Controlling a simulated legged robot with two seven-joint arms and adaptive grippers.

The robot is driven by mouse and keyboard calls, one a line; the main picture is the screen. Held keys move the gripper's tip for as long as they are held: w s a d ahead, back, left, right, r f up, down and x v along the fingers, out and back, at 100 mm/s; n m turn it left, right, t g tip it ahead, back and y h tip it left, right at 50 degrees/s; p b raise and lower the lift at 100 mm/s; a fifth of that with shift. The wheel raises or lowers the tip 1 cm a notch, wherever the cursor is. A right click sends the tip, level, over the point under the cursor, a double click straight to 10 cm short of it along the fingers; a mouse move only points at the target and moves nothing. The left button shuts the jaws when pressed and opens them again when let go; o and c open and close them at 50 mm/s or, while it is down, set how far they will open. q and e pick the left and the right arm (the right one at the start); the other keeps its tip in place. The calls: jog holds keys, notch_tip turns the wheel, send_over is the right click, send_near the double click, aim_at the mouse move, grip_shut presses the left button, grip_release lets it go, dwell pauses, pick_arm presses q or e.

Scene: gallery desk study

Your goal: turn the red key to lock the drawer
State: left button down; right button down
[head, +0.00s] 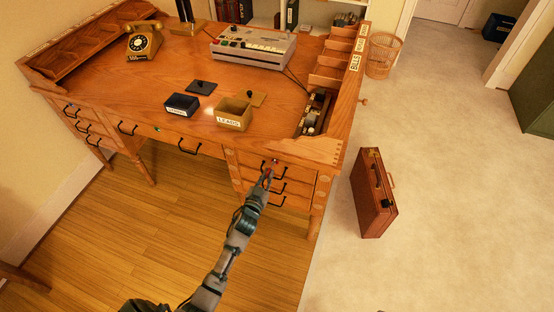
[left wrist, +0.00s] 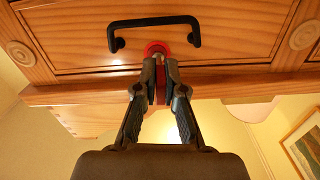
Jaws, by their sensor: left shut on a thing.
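The red key (left wrist: 157,48) shows in the left wrist view as a red round head at the drawer front, below the black handle (left wrist: 153,22). My left gripper (left wrist: 161,82) is shut on the red key, with part of the key between its fingertips. In the head view my left gripper (head: 267,175) is at the top drawer (head: 249,160) of the desk's right-hand stack, and the key is mostly hidden there. That drawer looks closed. The key's exact angle and the keyhole are hidden by the fingers. My right gripper is not in view.
The wooden desk (head: 120,92) carries a telephone (head: 143,41), a grey machine (head: 252,48), a black box (head: 181,106) and a tan box (head: 233,115). A brown briefcase (head: 373,193) stands on the floor right of the desk. Floor in front is clear.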

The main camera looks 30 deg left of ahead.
pick_arm(q)
jog(key=shift+a+r+n, duration=0.3)
jog(key=shift+r, duration=0.55)
jog(key=shift+f, duration=0.1)
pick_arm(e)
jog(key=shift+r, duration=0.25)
pick_arm(q)
jog(key=c, duration=1.2)
grip_release()
jog(key=shift+s+a, duration=0.1)
jog(key=shift+f, duration=0.3)
jog(key=o, duration=0.5)
jog(key=shift+f, duration=0.2)
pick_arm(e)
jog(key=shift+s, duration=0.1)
pick_arm(q)
jog(key=shift+d, duration=0.25)
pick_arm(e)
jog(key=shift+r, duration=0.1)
pick_arm(q)
jog(key=shift+a, duration=0.1)
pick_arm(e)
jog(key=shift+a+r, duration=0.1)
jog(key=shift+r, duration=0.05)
